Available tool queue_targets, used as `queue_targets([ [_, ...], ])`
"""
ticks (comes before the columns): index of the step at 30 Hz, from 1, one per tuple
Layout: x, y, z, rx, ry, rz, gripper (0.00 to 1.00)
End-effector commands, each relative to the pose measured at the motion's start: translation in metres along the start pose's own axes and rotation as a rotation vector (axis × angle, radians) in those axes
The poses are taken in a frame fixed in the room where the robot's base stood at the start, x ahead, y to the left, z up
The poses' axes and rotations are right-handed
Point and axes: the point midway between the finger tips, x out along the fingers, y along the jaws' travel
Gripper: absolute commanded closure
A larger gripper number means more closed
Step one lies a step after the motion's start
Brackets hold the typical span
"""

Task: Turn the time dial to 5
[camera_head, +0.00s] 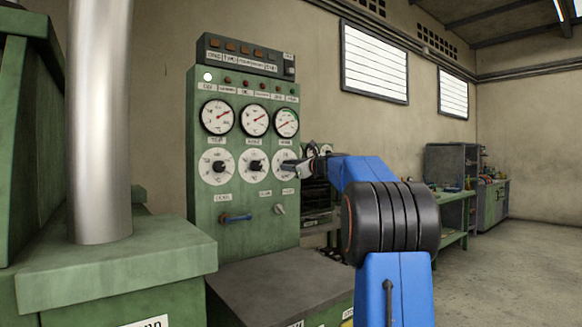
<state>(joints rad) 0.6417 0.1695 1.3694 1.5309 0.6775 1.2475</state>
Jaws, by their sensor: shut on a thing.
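The green control panel (240,205) stands left of centre and carries a row of three white round dials with dark knobs. The rightmost dial (281,156) is partly hidden behind my gripper (288,166). My gripper reaches in from the right along my blue arm and is shut on that dial's knob, which it covers. The number that the knob points to cannot be read. The labels above the dials are too small to read surely. The left dial (206,167) and the middle dial (247,167) are clear of my gripper.
Three gauges with red needles sit above the dials, the rightmost gauge (286,123) close above my gripper. A dark table surface (285,283) lies below. A green workbench (455,205) stands behind at right.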

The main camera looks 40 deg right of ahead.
Motion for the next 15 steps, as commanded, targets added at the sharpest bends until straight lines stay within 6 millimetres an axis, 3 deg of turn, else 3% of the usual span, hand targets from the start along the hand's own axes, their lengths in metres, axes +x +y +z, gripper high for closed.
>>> queue_targets([
  [15, 0.0, 0.0012, -0.0008, -0.49, 0.001, 0.001, 0.9],
])
